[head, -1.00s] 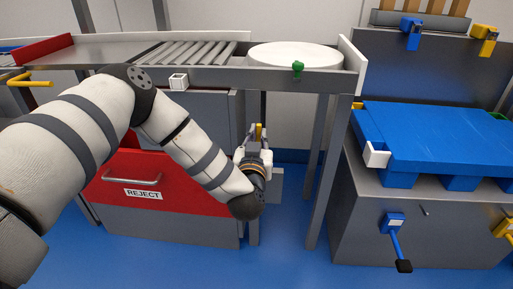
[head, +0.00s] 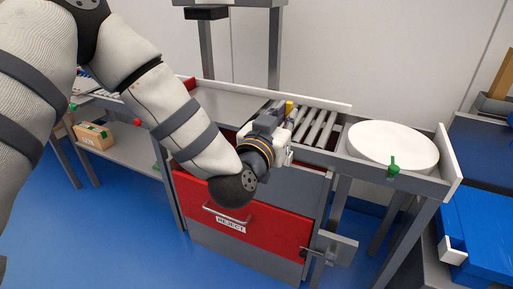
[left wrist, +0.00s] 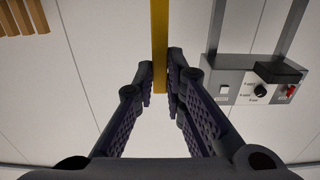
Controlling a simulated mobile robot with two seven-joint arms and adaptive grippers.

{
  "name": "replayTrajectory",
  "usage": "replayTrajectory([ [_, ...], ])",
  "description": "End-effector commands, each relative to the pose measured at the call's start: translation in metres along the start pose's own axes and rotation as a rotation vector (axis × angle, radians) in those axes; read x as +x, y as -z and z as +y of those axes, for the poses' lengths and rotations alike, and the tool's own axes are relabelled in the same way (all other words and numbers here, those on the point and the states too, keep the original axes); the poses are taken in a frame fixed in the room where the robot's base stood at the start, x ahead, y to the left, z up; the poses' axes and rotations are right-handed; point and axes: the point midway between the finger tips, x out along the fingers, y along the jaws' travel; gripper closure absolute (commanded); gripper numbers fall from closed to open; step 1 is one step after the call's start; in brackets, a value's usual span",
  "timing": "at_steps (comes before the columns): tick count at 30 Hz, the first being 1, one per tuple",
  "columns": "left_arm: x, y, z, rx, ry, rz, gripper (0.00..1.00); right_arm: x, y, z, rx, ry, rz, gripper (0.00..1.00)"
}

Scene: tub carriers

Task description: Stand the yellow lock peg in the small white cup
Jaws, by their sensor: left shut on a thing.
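My left gripper (head: 287,113) is shut on the yellow lock peg (head: 289,107), in front of the rollers in the head view. The peg's yellow end stands up past the fingers. In the left wrist view the peg (left wrist: 160,40) is a long yellow bar between the two dark fingertips (left wrist: 160,84). I cannot make out the small white cup now; the gripper and forearm cover the part of the conveyor's front rail where a white cup showed earlier. My right gripper is not in view.
A red REJECT drawer (head: 255,226) is under the conveyor. A round white disc (head: 392,146) and a green knob (head: 393,166) are right of the rollers (head: 318,125). The wrist view shows a grey control box (left wrist: 235,77).

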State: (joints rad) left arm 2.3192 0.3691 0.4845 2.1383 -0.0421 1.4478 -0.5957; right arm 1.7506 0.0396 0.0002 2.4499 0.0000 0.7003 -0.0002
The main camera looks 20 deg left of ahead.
Motion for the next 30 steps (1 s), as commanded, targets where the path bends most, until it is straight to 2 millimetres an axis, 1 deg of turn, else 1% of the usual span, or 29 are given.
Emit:
replayTrajectory([
  [2,0.014,-0.016,-0.004,-0.001,0.002,-0.015,1.0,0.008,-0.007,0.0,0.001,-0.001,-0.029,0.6],
  [3,0.026,-0.025,-0.008,-0.001,0.003,-0.021,1.0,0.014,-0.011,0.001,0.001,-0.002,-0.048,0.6],
  [5,0.045,-0.039,-0.014,-0.001,0.003,-0.026,1.0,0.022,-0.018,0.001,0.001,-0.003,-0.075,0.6],
  [6,0.057,-0.046,-0.017,-0.002,0.004,-0.027,1.0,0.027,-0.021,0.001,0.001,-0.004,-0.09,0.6],
  [8,0.076,-0.057,-0.023,-0.001,0.004,-0.028,1.0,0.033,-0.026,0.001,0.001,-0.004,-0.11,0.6],
  [9,0.088,-0.062,-0.027,-0.001,0.005,-0.027,1.0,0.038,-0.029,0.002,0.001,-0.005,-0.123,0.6],
  [12,0.106,-0.088,-0.032,-0.001,0.003,-0.027,1.0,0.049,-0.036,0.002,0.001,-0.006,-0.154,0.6],
  [13,0.111,-0.094,-0.033,-0.001,0.002,-0.026,1.0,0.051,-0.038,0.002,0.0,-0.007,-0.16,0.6],
  [16,0.122,-0.103,-0.036,-0.002,0.002,-0.019,1.0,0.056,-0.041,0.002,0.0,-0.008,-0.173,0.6],
  [20,0.13,-0.109,-0.038,-0.001,0.001,-0.015,1.0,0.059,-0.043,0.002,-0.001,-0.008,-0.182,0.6],
  [21,0.133,-0.115,-0.039,-0.001,0.002,-0.016,1.0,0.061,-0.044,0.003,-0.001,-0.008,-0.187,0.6],
  [25,0.131,-0.139,-0.038,-0.001,0.001,-0.018,1.0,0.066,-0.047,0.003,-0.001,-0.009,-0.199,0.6],
  [26,0.131,-0.14,-0.038,-0.001,0.001,-0.016,1.0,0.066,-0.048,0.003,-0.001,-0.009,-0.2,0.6],
  [30,0.131,-0.136,-0.038,-0.001,0.0,-0.009,1.0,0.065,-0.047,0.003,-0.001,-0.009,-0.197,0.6],
])
